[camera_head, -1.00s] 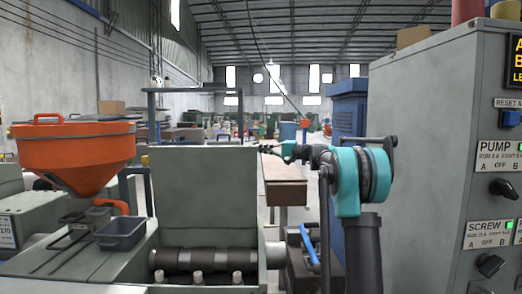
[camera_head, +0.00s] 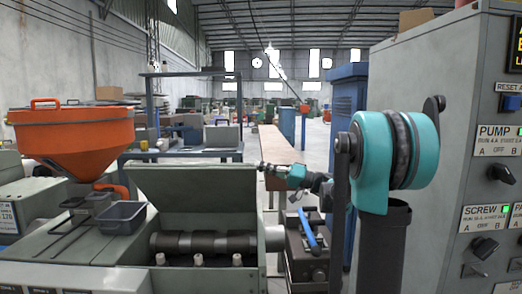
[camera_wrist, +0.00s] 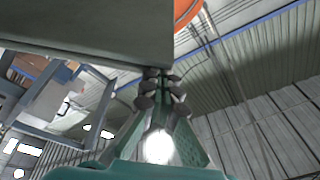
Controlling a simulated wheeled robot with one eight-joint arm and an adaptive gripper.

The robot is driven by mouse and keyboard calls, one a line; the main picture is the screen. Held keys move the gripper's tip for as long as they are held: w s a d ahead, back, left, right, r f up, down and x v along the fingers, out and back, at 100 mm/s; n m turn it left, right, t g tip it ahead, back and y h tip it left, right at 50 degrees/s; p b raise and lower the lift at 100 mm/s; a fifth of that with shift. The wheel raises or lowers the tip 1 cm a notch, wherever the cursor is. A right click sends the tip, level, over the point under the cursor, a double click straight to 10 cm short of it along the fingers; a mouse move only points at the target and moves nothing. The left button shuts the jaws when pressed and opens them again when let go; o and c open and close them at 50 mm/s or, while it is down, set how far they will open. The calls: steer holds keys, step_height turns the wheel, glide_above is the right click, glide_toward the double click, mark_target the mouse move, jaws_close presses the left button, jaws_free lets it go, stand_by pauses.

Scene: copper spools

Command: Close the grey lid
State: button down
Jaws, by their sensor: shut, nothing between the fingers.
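The grey lid (camera_head: 195,190) is a wide flat panel on the grey machine, part-open and tilted, with its upper edge leaning toward the camera. Dark rollers (camera_head: 200,243) show in the opening below it. My gripper (camera_head: 264,167) is shut and empty at the lid's upper right corner. In the wrist view the lid (camera_wrist: 95,28) fills the upper left, and the gripper's fingertips (camera_wrist: 160,76) are together right at its corner. They look to be touching it or very close; I cannot tell which.
An orange hopper (camera_head: 75,138) and a small grey bin (camera_head: 121,217) stand left of the lid. A control cabinet (camera_head: 430,100) stands close on the right. A blue-handled tool (camera_head: 308,228) lies right of the rollers. Several metal knobs (camera_head: 197,260) line the front of the opening.

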steer(key=s+f+n+g+y, duration=0.1)
steer(key=s+f+n, duration=0.3)
steer(key=s+f, duration=0.4)
steer(key=shift+f+n+g, duration=0.3)
steer(key=shift+f+n, duration=0.1)
steer(key=shift+f, duration=0.55)
steer(key=shift+s+a, duration=0.1)
